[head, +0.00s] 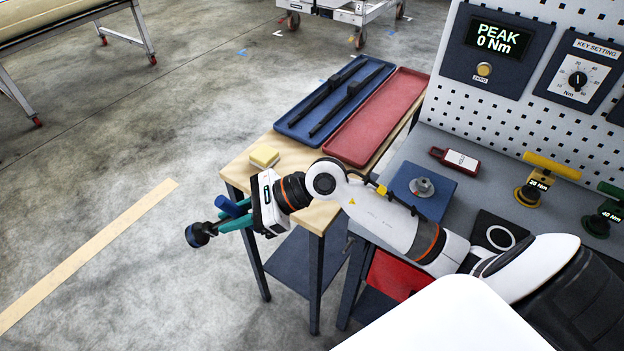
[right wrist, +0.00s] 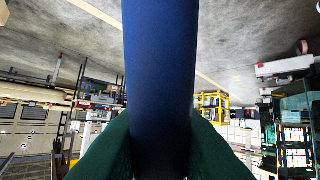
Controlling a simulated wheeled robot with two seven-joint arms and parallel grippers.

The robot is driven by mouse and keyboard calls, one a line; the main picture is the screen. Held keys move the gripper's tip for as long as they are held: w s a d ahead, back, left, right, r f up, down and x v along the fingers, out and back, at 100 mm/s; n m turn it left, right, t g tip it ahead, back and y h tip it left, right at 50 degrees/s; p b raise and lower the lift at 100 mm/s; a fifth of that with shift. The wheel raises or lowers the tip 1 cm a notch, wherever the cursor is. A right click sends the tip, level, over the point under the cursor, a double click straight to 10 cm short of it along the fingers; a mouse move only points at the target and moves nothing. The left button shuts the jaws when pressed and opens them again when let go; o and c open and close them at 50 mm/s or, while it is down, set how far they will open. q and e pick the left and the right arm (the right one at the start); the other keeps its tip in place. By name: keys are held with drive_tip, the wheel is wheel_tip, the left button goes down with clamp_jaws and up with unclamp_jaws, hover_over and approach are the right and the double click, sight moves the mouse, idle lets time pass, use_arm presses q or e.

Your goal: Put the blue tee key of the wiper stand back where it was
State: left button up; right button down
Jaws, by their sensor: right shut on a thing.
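My right gripper (head: 234,218), with green fingers, is shut on the blue tee key (head: 231,206). It holds the key in the air, left of the wooden table and over the floor. The key's dark round end (head: 196,236) points to the lower left. In the right wrist view the blue key (right wrist: 160,70) fills the middle between the green fingers. A yellow tee key (head: 552,166) marked 20 Nm and a green tee key (head: 611,190) marked 40 Nm stand on the grey bench at the right. My left gripper is out of view.
A black plate with a white ring (head: 488,236) lies on the bench (head: 480,185), partly behind my right arm.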

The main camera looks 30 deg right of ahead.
drive_tip(key=shift+w+n+g+h, duration=0.4)
drive_tip(key=shift+w+n+g, duration=0.3)
drive_tip(key=shift+g, duration=0.4)
drive_tip(key=shift+d+n+g+h, duration=0.25)
drive_tip(key=shift+n+g+h, duration=0.3)
drive_tip(key=shift+n, duration=0.25)
drive_tip(key=w+d+r+n+g+h+p, duration=0.1)
drive_tip(key=w+d+r+n+h, duration=0.25)
drive_tip(key=d, duration=0.75)
drive_tip(key=w+d+r+n+g+h+p, duration=0.15)
drive_tip(key=d+r+h, duration=0.35)
drive_tip(key=d, duration=0.6)
drive_tip(key=shift+h, duration=0.5)
drive_tip(key=f+p, duration=0.1)
drive_tip(key=f, duration=0.5)
drive_tip(key=f+p, duration=0.1)
drive_tip(key=f, duration=0.2)
drive_tip(key=shift+s+a+f+p, duration=0.25)
drive_tip(key=shift+s+f+p, duration=0.05)
drive_tip(key=shift+s, duration=0.05)
drive_tip(key=c, duration=1.3)
unclamp_jaws()
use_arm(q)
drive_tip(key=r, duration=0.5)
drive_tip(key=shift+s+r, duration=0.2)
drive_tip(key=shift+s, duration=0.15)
